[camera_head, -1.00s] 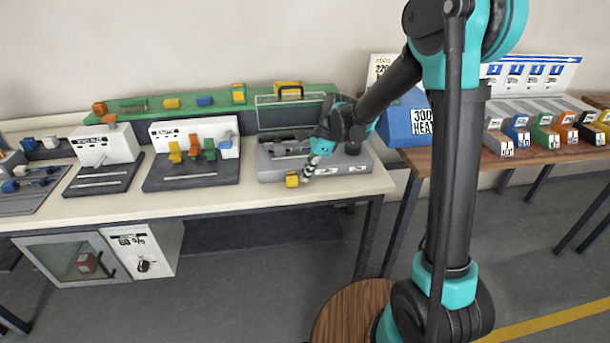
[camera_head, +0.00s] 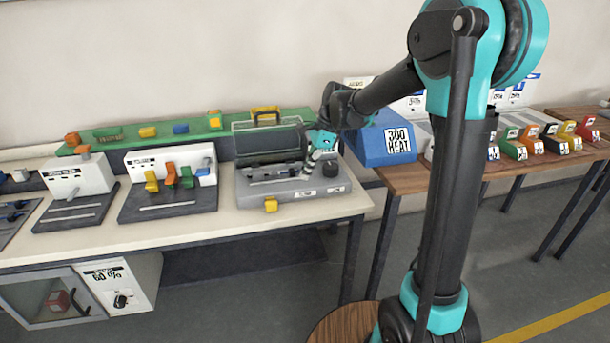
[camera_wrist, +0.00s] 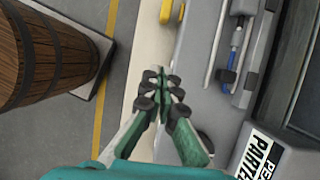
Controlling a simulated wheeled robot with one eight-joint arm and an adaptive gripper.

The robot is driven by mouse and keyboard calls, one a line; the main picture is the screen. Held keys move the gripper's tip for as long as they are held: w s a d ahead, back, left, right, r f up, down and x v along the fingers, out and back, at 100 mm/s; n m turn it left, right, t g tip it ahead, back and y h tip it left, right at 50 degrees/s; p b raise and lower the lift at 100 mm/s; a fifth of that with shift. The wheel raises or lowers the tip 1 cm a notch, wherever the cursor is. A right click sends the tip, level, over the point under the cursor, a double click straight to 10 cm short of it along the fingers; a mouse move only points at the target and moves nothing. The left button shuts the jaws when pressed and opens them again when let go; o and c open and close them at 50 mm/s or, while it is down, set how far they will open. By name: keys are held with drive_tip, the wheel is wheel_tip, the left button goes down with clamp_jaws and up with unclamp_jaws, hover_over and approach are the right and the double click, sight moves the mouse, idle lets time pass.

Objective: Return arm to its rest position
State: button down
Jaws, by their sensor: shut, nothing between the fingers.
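My gripper (camera_head: 311,163) is over the right part of the grey case (camera_head: 262,188) on the white-topped bench, in front of its raised lid. In the wrist view my gripper (camera_wrist: 164,78) has its fingers together with nothing between them. It hangs above the line where the pale bench edge (camera_wrist: 144,65) meets the grey case (camera_wrist: 190,70). My arm reaches from the right side of the head view toward the bench, bent at the elbow. Whether the fingertips touch the case cannot be told.
A yellow block (camera_head: 271,204) sits at the case's front edge. Machines with coloured levers (camera_head: 168,178) stand to the left. A wooden barrel (camera_wrist: 45,55) shows in the wrist view. Floor space is open in front.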

drive_tip(key=shift+d, duration=0.1)
drive_tip(key=s+d+f+n+t+h, duration=0.1)
drive_tip(key=s+d+f+n, duration=0.2)
drive_tip(key=s+d+n, duration=0.2)
drive_tip(key=s+d+f+n+t+h, duration=0.1)
drive_tip(key=s+d+f+n, duration=0.3)
drive_tip(key=s+d, duration=0.4)
drive_tip(key=s+d+f+n+t+h, duration=0.2)
drive_tip(key=s+d+f+n+t, duration=0.1)
drive_tip(key=s+d, duration=0.4)
drive_tip(key=d+f+n, duration=0.1)
drive_tip(key=d+n, duration=0.1)
drive_tip(key=shift+s+d+n, duration=0.25)
drive_tip(key=shift+d+n, duration=0.05)
drive_tip(key=shift+n, duration=0.1)
